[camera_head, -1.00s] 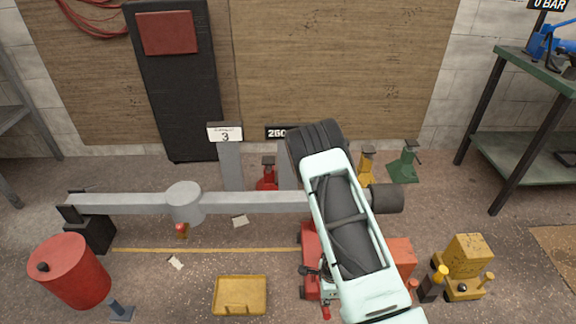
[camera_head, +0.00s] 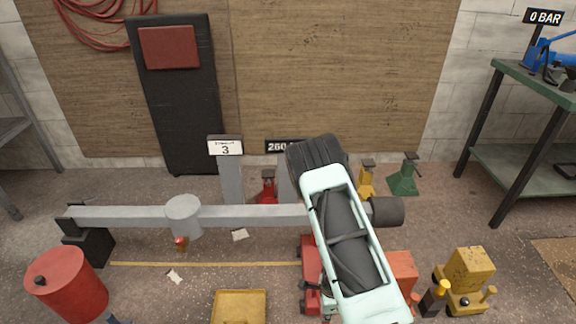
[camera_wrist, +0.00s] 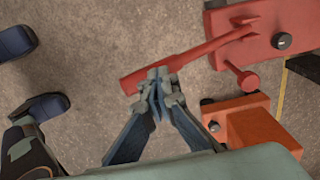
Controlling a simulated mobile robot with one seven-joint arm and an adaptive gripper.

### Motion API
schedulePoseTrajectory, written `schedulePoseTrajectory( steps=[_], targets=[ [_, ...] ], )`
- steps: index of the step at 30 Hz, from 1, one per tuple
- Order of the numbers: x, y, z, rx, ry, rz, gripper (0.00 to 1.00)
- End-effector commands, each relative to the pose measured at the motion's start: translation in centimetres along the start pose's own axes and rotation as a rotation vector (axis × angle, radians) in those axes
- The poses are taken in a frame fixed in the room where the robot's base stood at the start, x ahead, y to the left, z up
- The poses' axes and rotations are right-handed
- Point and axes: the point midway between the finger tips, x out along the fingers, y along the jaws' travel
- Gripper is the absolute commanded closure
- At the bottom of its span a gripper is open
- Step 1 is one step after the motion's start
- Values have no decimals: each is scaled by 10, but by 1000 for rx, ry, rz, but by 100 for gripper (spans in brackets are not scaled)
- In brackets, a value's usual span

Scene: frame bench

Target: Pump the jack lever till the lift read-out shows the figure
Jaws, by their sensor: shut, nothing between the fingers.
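The red jack (camera_head: 309,272) stands on the floor, partly hidden behind my arm in the head view. In the wrist view its red body (camera_wrist: 255,40) is at the upper right, and the red lever (camera_wrist: 195,53) slants from it down to the left. My gripper (camera_wrist: 158,82) is shut and empty, its fingertips overlapping the lever near its free end; I cannot tell whether they touch. The dark read-out (camera_head: 283,147) shows 260, its right part hidden by my arm. A white card (camera_head: 225,148) on a grey post shows 3, with smaller unreadable text.
A grey beam (camera_head: 255,215) crosses above the floor behind the jack. An orange block (camera_wrist: 262,128) is close to my gripper's right. A yellow tray (camera_head: 240,307), a red drum (camera_head: 68,284) and a yellow machine (camera_head: 466,278) stand around. A green bench (camera_head: 540,85) is at right.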

Motion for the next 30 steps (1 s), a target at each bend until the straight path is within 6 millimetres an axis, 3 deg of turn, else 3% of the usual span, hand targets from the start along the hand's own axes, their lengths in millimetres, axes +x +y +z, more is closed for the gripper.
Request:
schedulePoseTrajectory(
  steps=[26,30],
  targets=[
    [88,2,-1,-1,2,2,100],
    [84,1,0,0,0,-1,100]
  ],
)
